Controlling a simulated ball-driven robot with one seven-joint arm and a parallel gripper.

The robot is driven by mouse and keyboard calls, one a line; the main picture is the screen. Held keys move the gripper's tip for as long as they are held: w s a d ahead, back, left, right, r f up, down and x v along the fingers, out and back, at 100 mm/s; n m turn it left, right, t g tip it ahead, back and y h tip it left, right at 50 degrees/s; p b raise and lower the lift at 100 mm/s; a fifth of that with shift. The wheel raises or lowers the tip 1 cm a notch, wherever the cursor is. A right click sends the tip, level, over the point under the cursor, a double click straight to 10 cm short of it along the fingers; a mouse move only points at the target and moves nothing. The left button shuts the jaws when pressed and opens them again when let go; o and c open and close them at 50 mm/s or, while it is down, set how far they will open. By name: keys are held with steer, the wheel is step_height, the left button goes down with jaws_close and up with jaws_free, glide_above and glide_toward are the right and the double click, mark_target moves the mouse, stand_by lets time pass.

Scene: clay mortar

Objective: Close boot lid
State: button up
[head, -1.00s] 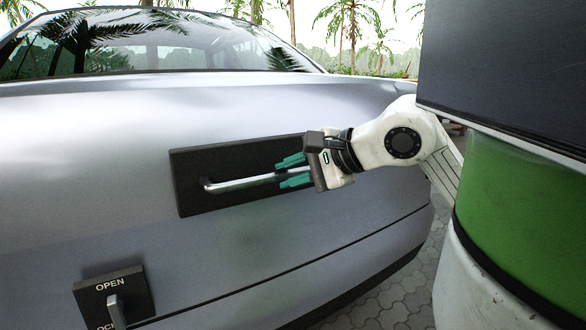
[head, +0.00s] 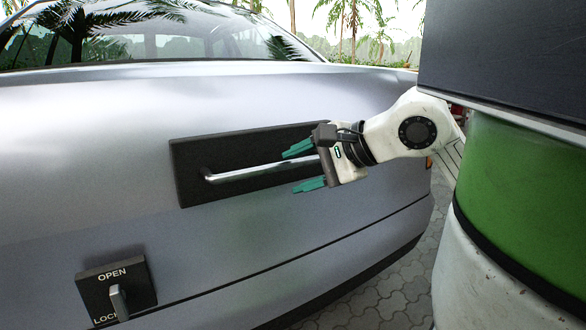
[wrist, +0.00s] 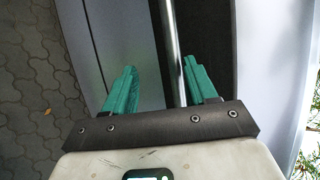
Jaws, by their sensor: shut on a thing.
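The boot lid is the upper silver-grey rear panel (head: 90,150) of a car and fills the left of the head view. Its bar handle (head: 240,173) sits in a dark recessed plate (head: 190,190) and runs toward my gripper (head: 304,167). My gripper's green fingers are spread, one above and one below the handle's right end. In the wrist view, the bar (wrist: 171,45) passes between the fingers of my gripper (wrist: 160,82), close to the right finger and with a clear gap to the left one. The handle's far right end is hidden.
A lock plate (head: 136,272) marked OPEN and LOCK, with a grey lever (head: 119,301), is at the lower left. Grey paving (head: 385,290) lies beyond the bumper. A dark panel edge and green body at the right are mine.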

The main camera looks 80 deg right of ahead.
steer(key=p+v, duration=0.2)
steer(key=v, duration=0.6)
steer(key=shift+s, duration=0.25)
steer(key=shift+r, duration=0.15)
